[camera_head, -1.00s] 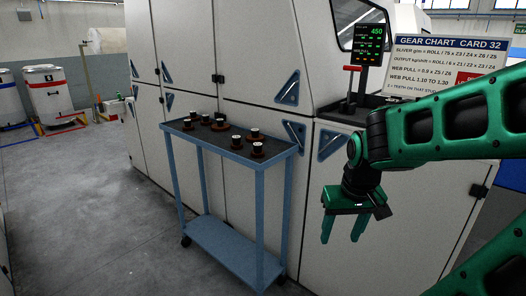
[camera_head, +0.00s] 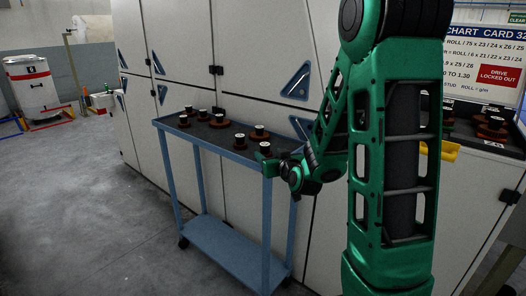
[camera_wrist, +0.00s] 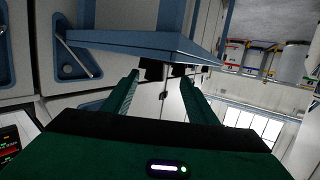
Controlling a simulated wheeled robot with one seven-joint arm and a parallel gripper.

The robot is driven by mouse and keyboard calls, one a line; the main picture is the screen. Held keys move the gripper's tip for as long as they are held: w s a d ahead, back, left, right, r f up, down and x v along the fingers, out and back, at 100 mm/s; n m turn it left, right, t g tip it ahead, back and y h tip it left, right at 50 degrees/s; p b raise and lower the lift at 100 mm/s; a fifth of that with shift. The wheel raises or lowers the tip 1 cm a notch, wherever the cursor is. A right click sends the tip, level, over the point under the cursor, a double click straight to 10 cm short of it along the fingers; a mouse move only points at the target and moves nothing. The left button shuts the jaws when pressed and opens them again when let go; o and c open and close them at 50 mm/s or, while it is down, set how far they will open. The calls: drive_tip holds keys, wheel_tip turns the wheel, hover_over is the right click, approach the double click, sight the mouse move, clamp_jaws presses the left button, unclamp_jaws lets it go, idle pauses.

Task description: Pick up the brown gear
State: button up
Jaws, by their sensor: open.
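Several brown gears with black, white-topped hubs stand on the dark top of a blue cart (camera_head: 170,126). Smaller ones include one gear (camera_head: 240,149) near the front edge; I cannot tell which one the task names. My gripper (camera_head: 266,158) is at the cart's right end, close to the nearest gears, partly hidden by my arm. In the wrist view my gripper (camera_wrist: 160,80) has its two green fingers apart with nothing between them. That view is upside down, with the cart edge (camera_wrist: 150,42) and dark hubs (camera_wrist: 152,70) beyond the fingertips.
Pale machine cabinets (camera_head: 262,60) stand right behind the cart. More brown gears (camera_head: 490,126) sit on a ledge at the right, near a yellow object (camera_head: 450,150) and a gear chart sign (camera_head: 490,62). Open grey floor (camera_head: 90,220) lies to the left.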

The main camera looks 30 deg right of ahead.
sight(266, 148)
drive_tip(key=shift+w+d+r+t, duration=0.2)
drive_tip(key=shift+w+t, duration=0.1)
drive_tip(key=shift+w, duration=0.35)
drive_tip(key=x, duration=0.4)
drive_tip(key=shift+w+d, duration=0.2)
drive_tip(key=shift+d, duration=0.1)
drive_tip(key=shift+x, duration=2.95)
drive_tip(key=shift+s+d+f, duration=0.1)
drive_tip(key=shift+f, duration=0.05)
drive_tip(key=c, duration=1.2)
